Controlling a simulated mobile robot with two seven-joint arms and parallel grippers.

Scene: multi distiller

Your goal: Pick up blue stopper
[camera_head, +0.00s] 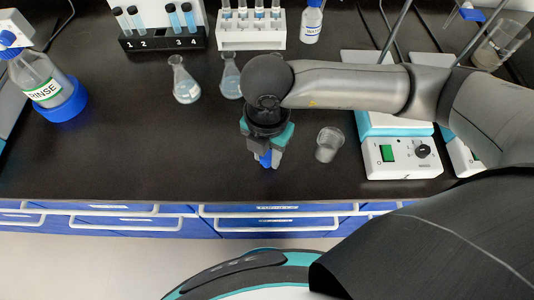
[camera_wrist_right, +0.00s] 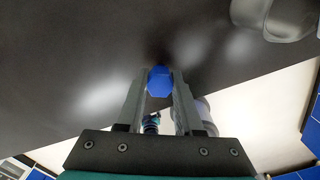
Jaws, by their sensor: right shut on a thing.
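The blue stopper (camera_head: 265,160) is between the fingertips of my right gripper (camera_head: 264,158) in the head view, above the front part of the black bench. In the right wrist view the stopper (camera_wrist_right: 159,80) is a blue faceted shape held between the two grey fingers of the right gripper (camera_wrist_right: 160,88), which is shut on it. Its underside and exact height above the bench are hard to tell. My left gripper is not in view.
A clear beaker (camera_head: 329,143) stands just right of the gripper. Two conical flasks (camera_head: 186,84) (camera_head: 231,78) are behind it. A white-teal hotplate (camera_head: 402,157) is at right, a rinse bottle (camera_head: 44,82) at left. The bench's front left is clear.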

